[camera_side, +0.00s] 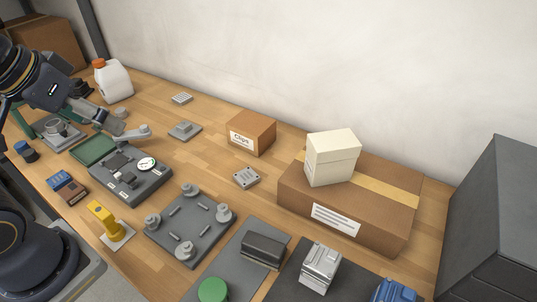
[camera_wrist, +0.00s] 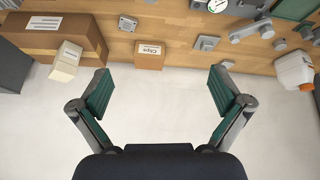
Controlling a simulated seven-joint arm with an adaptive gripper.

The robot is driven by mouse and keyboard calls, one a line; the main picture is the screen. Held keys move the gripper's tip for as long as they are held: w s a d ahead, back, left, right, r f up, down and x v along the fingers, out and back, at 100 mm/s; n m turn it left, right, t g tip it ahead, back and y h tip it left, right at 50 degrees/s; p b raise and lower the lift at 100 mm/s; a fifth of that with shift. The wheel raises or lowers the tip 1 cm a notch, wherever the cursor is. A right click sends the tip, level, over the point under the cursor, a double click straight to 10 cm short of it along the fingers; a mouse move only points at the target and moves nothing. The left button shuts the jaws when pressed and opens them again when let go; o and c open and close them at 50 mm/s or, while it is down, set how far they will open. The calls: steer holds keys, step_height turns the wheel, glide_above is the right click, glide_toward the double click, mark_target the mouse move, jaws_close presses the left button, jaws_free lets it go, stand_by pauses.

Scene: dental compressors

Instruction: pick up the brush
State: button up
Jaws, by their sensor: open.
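My gripper (camera_wrist: 160,80) is open and empty in the wrist view, its two green-padded fingers wide apart with pale wall between and beyond them. In the side view my arm's end is at the upper left, above the bench's far-left part; its fingers are hard to make out there. I cannot clearly identify a brush in either view. A small blue and brown item (camera_side: 66,187) lies at the bench's left front, but I cannot tell what it is.
A white jug (camera_side: 113,80) with an orange cap stands near my arm. A Clips box (camera_side: 251,132), a large carton (camera_side: 345,205) and a cream box (camera_side: 332,158) line the back. Grey plates and a yellow part (camera_side: 103,218) fill the front. Bare wood lies in mid-bench.

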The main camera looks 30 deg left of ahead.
steer(key=w+d+r+n, duration=0.3)
steer(key=w+d, duration=0.1)
steer(key=w, duration=0.2)
steer(key=m+g, duration=0.3)
steer(key=g, duration=0.3)
glide_above(263, 244)
step_height(263, 244, down, 13)
step_height(263, 244, down, 11)
steer(key=shift+w, duration=0.1)
steer(key=shift+f, duration=2.8)
steer(key=shift+c, duration=0.4)
